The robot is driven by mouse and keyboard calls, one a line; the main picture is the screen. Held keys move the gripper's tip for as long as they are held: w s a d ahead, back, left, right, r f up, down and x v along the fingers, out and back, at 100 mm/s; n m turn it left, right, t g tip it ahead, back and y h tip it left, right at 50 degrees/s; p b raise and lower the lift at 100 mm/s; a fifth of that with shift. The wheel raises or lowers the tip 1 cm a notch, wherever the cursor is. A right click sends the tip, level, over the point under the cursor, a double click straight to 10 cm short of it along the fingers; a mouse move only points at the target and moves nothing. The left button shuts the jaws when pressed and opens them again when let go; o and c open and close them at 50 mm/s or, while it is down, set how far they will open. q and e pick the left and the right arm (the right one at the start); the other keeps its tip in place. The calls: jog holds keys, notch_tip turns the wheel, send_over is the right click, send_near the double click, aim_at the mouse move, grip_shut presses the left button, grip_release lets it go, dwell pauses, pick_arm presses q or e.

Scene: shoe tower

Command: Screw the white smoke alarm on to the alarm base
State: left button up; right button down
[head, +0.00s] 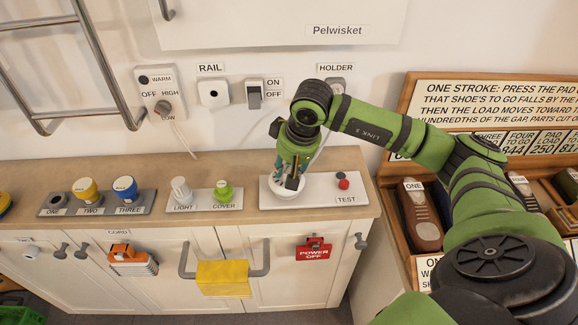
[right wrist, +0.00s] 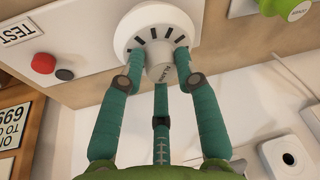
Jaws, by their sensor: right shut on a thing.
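The white smoke alarm (head: 289,193) sits low over the left part of a white plate (head: 315,198) on the counter. It is a round dish with dark slots and a raised hub marked ALARM, seen in the right wrist view (right wrist: 156,27). My right gripper (head: 289,180) comes down on it from above; its teal fingers (right wrist: 160,75) are shut around the hub. The alarm base is hidden beneath the alarm, so I cannot tell whether the two are threaded together. My left gripper is not in view.
A red button (head: 344,184) marked TEST is on the plate's right side. A light (head: 181,189) and green cover (head: 224,191) stand to the left, with yellow (head: 86,190) and blue (head: 125,188) caps beyond. A yellow cloth (head: 223,279) hangs on the front rail.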

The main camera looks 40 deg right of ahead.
jog(key=shift+f+b, duration=0.3)
jog(key=shift+f, duration=0.05)
jog(key=c, duration=0.8)
grip_release()
jog(key=v, duration=1.2)
